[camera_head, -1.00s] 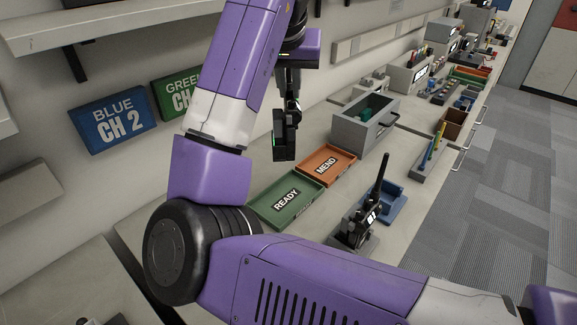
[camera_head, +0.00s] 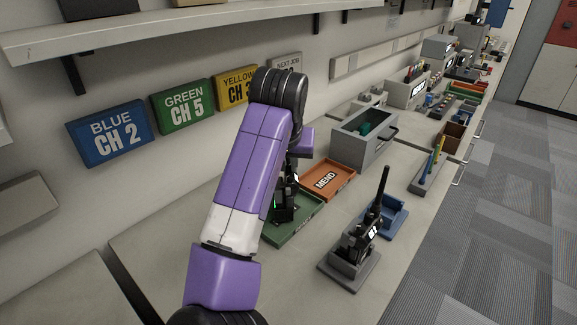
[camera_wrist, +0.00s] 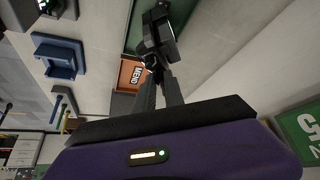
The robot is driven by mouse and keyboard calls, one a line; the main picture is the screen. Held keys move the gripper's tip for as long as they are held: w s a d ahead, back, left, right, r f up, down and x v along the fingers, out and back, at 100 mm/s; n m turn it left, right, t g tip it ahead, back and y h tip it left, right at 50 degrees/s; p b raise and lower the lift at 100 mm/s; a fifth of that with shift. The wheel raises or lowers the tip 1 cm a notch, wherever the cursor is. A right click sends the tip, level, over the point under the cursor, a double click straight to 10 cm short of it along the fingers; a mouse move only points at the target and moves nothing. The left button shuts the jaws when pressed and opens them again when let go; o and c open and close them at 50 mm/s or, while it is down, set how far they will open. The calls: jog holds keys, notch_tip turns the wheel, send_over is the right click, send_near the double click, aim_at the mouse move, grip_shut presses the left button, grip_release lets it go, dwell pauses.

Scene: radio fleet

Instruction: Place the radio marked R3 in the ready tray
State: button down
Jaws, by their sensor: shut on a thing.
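My gripper (camera_wrist: 160,72) is shut on a black radio (camera_wrist: 158,35), which hangs below the fingers. In the head view the held radio (camera_head: 284,210) is low over the green tray (camera_head: 294,235), partly hidden by my arm. I cannot tell whether it touches the tray floor. The green tray also shows behind the radio in the wrist view (camera_wrist: 133,38). Its READY label, seen earlier, is hidden now. No mark on the held radio can be read. Another black radio (camera_head: 375,228) with an antenna stands upright in a grey holder (camera_head: 345,270).
The orange MEND tray (camera_head: 341,174) adjoins the green tray. A grey open box (camera_head: 361,152) stands behind it. An empty-looking blue holder (camera_head: 397,217) sits beside the grey one. Channel signs, including GREEN CH 5 (camera_head: 183,107), line the wall. The near bench surface is clear.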

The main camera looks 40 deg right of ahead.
jog(key=shift+f, duration=0.35)
jog(key=c, duration=1.4)
grip_release()
jog(key=shift+c, duration=0.2)
jog(key=v, duration=1.2)
jog(key=shift+p, duration=0.45)
